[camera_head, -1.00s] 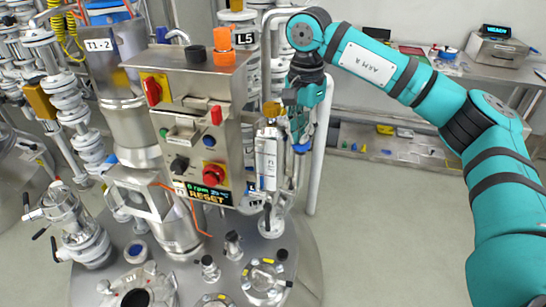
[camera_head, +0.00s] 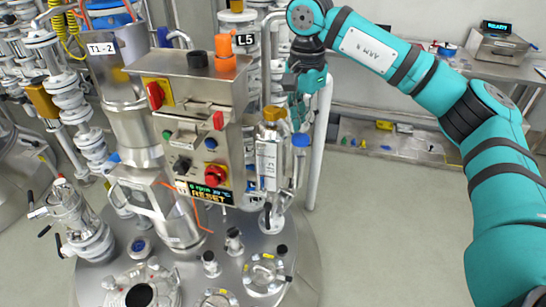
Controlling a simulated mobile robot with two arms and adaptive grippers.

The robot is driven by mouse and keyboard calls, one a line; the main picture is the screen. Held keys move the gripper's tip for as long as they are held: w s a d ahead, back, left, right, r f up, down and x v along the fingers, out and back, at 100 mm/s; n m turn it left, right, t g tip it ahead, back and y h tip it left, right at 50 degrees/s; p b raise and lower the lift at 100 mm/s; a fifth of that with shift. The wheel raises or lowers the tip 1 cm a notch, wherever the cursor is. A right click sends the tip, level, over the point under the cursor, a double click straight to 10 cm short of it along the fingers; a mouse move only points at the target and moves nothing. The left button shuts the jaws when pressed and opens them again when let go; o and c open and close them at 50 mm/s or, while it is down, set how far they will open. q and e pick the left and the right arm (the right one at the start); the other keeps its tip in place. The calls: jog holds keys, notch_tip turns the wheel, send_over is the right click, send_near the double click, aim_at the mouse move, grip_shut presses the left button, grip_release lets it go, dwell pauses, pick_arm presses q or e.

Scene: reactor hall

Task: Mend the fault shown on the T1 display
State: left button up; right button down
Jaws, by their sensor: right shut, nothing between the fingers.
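The display (camera_head: 209,193) sits at the bottom of a steel control box (camera_head: 198,88). It shows a green line that seems to give rpm and °C, with RESET in yellow below. My left gripper is not in view.
A T1-2 label (camera_head: 103,48) marks the steel column left of the box. Several fittings stand on the round vessel lid (camera_head: 225,275) below. A white vertical pipe (camera_head: 320,145) runs close right of my gripper. Open floor (camera_head: 385,230) lies further right.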

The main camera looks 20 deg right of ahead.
aim_at(301, 138)
jog(key=shift+f, duration=0.15)
jog(key=shift+f+b, duration=1.5)
jog(key=shift+f, duration=0.65)
jog(key=shift+r, duration=0.25)
jog(key=shift+r+p, duration=1.65)
jog(key=shift+r, duration=0.4)
jog(key=shift+f, duration=0.2)
jog(key=shift+f+b, duration=1.55)
jog(key=shift+f, duration=0.55)
jog(key=shift+r+p, duration=1.7)
jog(key=shift+r, duration=0.6)
